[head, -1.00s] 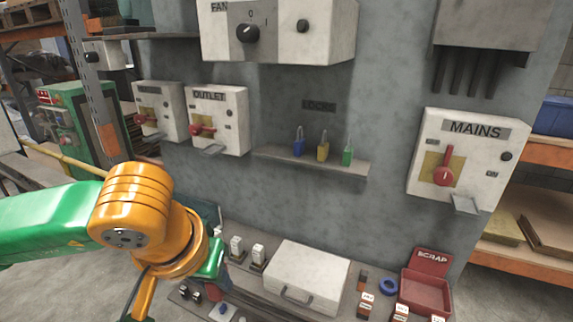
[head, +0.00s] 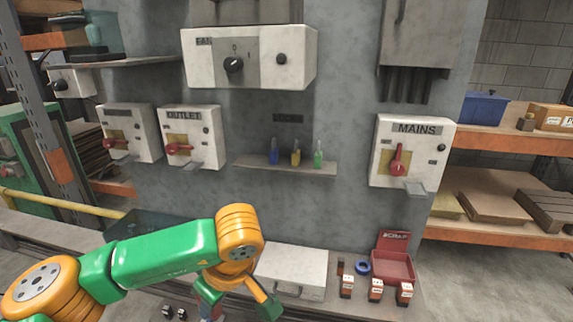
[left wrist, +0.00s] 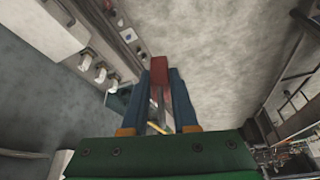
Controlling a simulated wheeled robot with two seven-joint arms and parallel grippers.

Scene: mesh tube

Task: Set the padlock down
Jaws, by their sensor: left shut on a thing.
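In the left wrist view my left gripper (left wrist: 160,88) is shut on a red padlock (left wrist: 159,70). The red body shows between the tips of the two blue fingers, with a thin grey shackle running back between them. In the head view my left gripper (head: 208,308) hangs at the bottom edge, in front of the bench and left of the white case; the padlock cannot be made out clearly there. Blue (head: 273,156), yellow (head: 295,158) and green (head: 318,159) padlocks stand on the wall shelf (head: 285,168). My right gripper is not in view.
The white case (head: 290,268) lies on the bench. To its right are a blue ring (head: 363,267), several small labelled blocks (head: 376,290) and a red scrap bin (head: 393,265). Outlet (head: 190,140) and mains (head: 410,150) switch boxes flank the shelf on the wall.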

